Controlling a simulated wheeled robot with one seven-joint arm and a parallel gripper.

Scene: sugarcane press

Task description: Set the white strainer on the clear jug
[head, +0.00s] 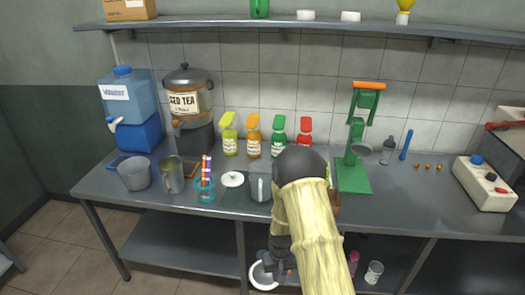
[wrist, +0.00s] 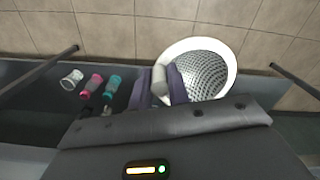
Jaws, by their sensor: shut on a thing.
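The white strainer (wrist: 228,58) has a broad white rim and a metal mesh bowl. My gripper (wrist: 161,82) is shut on the strainer's short pale handle in the wrist view. In the head view the strainer (head: 258,277) shows low, in front of the counter's front edge and below its top, partly hidden by my gripper (head: 277,268). A clear jug (head: 259,188) with a handle stands on the counter near its front edge, above and behind the strainer in the picture. My arm hides the jug's right side.
A white lid (head: 232,179) and a teal cup of straws (head: 204,190) stand left of the jug. Several bottles (head: 254,140) stand behind it. A green press (head: 355,150) is to the right. Bottles and a cup (head: 374,272) sit on the lower shelf.

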